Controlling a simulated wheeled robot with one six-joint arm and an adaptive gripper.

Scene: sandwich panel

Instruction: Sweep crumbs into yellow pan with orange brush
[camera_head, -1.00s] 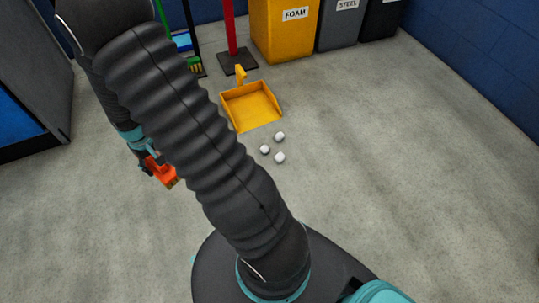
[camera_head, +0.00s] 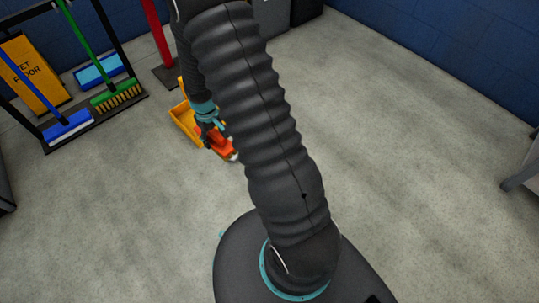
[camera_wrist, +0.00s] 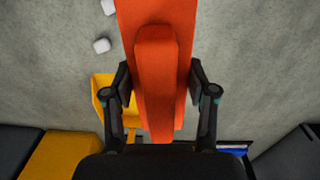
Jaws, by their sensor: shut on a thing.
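My gripper (camera_head: 208,118) is shut on the orange brush (camera_head: 218,143), in front of the yellow pan (camera_head: 184,124) in the head view. In the wrist view the brush (camera_wrist: 157,80) fills the upper middle between my gripper's fingers (camera_wrist: 159,92). The pan (camera_wrist: 101,84) shows partly behind the brush, at lower left. White crumbs lie on the floor: one (camera_wrist: 101,45) left of the brush and another (camera_wrist: 108,6) at the top edge. In the head view a bit of white (camera_head: 233,157) shows at the brush's end; my arm hides much of the pan.
A rack at the left holds a blue broom (camera_head: 68,126), a green broom (camera_head: 117,96) and a yellow wet floor sign (camera_head: 34,72). A red post (camera_head: 158,35) stands behind the pan. The floor (camera_head: 400,150) at the right is clear.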

